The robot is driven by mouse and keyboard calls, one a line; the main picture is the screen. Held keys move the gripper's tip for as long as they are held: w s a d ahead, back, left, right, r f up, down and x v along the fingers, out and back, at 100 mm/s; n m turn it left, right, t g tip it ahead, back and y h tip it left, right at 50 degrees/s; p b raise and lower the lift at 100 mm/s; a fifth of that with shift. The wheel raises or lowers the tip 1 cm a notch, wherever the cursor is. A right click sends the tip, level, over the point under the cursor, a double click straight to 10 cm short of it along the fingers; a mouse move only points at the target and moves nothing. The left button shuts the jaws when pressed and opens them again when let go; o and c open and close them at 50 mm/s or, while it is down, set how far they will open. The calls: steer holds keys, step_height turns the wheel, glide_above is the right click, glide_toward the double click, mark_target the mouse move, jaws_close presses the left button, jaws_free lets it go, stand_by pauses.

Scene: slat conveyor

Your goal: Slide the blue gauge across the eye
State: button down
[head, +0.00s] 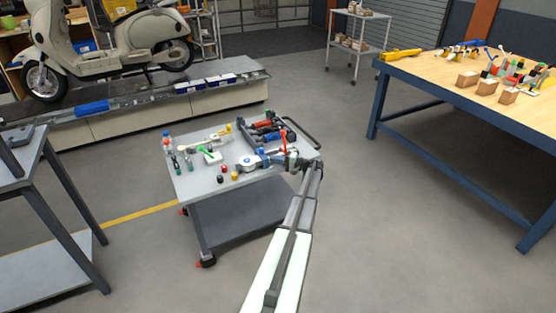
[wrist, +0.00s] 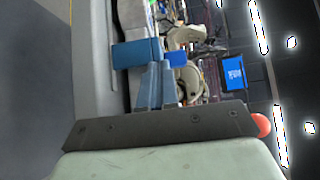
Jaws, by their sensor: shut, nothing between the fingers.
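A blue block (head: 92,107), which looks like the blue gauge, lies on the slat conveyor (head: 140,98) near its left end. My gripper (head: 292,160) is over the right side of the tool cart, well apart from that block. In the wrist view my gripper's fingers (wrist: 160,68) are together and hold nothing. A blue slab (wrist: 130,54) shows beyond the fingertips there. I cannot tell whether it is the same block. I cannot make out the eye; it may be too small to see.
The grey cart (head: 190,184) carries bottles, tools and small parts. A wooden-topped workbench (head: 425,68) is at right, a grey table (head: 18,135) at left. Open floor lies between cart and workbench.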

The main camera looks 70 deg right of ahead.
steer(key=w+a, duration=0.5)
steer(key=w, duration=0.1)
steer(key=shift+a, duration=0.4)
steer(key=s, duration=1)
steer(key=shift+s, duration=0.2)
steer(key=shift+d, duration=0.1)
